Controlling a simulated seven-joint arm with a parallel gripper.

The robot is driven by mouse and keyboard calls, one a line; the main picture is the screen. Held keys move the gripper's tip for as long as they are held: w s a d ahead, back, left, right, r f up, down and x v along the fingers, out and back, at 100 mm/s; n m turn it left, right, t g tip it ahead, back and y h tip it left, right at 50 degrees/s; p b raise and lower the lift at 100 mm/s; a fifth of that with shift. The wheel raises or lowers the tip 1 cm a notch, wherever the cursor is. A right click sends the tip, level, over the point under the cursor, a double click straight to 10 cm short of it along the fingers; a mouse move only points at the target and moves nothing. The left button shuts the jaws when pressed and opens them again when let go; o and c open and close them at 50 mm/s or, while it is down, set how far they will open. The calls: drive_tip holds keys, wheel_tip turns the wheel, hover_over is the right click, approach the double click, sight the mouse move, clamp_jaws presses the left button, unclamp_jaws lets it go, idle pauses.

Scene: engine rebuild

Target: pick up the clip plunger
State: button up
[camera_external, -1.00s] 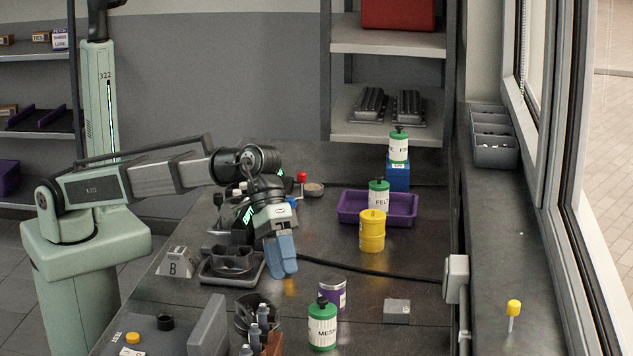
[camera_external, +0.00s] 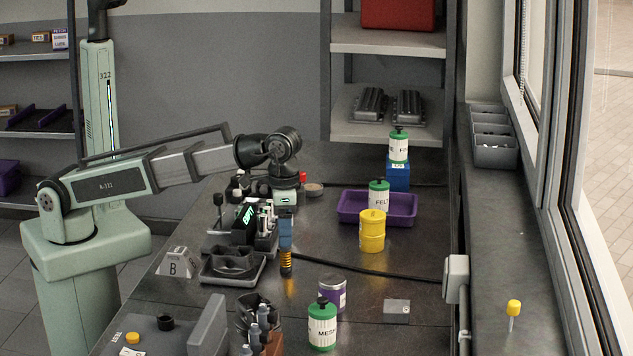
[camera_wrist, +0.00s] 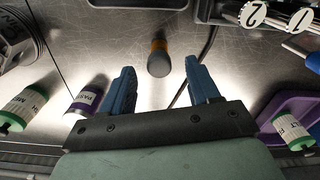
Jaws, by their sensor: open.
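A small upright amber piece with dark bands (camera_external: 286,262), which looks to be the clip plunger, stands on the workbench right below my fingers. In the wrist view the same piece (camera_wrist: 158,64) shows an amber side and a dark round end, centred between and beyond my blue fingertips. My gripper (camera_external: 286,244) points down with its fingers spread and nothing held. In the wrist view my gripper (camera_wrist: 159,68) has a wide gap between the fingers. I cannot tell the exact height between fingertips and piece.
A dark tray (camera_external: 232,281) and a block marked B (camera_external: 177,263) stand left. A black cable (camera_external: 340,268) runs to the right.

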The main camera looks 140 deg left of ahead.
sight(285, 255)
drive_tip(key=shift+f, duration=2.4)
clamp_jaws()
drive_tip(key=shift+r, duration=0.1)
